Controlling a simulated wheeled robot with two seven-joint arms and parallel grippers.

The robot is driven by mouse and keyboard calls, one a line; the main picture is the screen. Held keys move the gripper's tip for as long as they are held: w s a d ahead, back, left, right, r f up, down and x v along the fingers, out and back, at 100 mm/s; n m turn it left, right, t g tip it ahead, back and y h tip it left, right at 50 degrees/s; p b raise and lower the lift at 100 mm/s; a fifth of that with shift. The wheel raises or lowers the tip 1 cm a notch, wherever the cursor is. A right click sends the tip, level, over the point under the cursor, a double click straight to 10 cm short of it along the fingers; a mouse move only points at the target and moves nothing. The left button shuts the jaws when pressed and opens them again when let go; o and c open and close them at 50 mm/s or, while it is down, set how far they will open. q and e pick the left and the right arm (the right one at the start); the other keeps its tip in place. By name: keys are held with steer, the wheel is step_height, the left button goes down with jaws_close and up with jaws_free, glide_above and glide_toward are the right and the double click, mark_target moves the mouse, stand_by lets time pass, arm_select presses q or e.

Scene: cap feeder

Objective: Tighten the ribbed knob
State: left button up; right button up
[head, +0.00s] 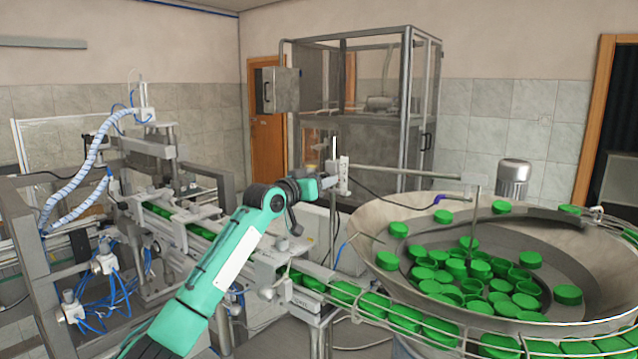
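My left arm comes in from the bottom left, and its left gripper (328,182) is at an upright metal post by the bowl's left side. The gripper's fingers are small and overlap the post and clamp, so I cannot tell whether they are open, shut or touching anything. A pale clamp block (343,172) sits on the post, beside the gripper. A ribbed knob cannot be clearly made out; it may be hidden by the gripper or too small to tell. My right gripper is not in view.
A large metal feeder bowl (376,212) with many green caps (471,270) fills the right. A conveyor rail (345,300) with caps runs below my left arm. A machine frame (40,290) with hoses stands left. A horizontal rod (400,174) reaches over the bowl.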

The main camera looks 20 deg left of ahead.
arm_select(q)
steer(key=shift+r, duration=0.1)
steer(key=shift+r, duration=0.25)
step_height(320, 180, up, 19)
steer(key=b, duration=0.4)
steer(key=shift+r, duration=0.15)
stand_by(0.5)
